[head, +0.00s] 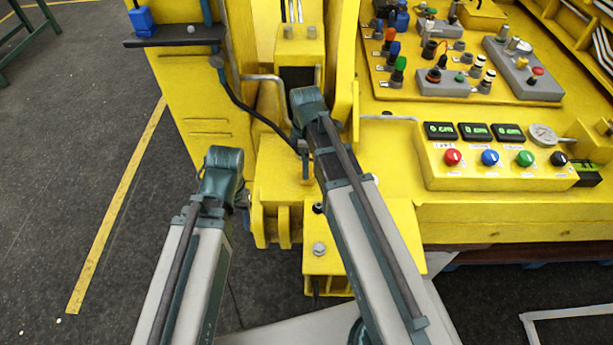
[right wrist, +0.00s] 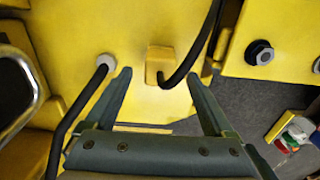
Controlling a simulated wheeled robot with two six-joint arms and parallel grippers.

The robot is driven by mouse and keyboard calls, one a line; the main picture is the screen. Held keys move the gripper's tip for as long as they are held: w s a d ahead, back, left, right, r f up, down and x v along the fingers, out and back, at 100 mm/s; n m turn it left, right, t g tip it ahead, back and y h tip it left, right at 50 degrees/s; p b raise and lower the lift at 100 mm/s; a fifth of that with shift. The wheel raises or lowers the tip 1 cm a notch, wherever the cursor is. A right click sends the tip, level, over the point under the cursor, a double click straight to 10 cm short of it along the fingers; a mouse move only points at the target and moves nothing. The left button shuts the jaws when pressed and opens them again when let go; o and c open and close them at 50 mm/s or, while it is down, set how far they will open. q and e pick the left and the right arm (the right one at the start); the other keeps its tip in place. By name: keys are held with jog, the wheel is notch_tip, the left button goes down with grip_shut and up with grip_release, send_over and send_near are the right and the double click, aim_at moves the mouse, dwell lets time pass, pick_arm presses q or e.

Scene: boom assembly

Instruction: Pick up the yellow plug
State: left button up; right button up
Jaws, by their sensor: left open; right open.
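A small yellow piece (right wrist: 158,60), which looks like the yellow plug, sits against a yellow panel in the right wrist view. A black hose curves into its lower end. My right gripper (right wrist: 158,77) is open, its two fingers apart on either side of the piece and the hose, with nothing gripped. In the head view the end of my right arm hides much of this area.
A black cable (right wrist: 73,112) with a white collar runs near the left finger. A chrome handle (right wrist: 28,80) is at the far left. In the head view a button panel (head: 495,170) and a board of coloured connectors (head: 430,60) stand right. Grey floor (head: 70,150) is open left.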

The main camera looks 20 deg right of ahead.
jog(key=shift+d+f+b, duration=0.1)
jog(key=shift+f+b, duration=2.5)
jog(key=shift+f, duration=0.05)
jog(key=shift+r, duration=0.1)
grip_shut()
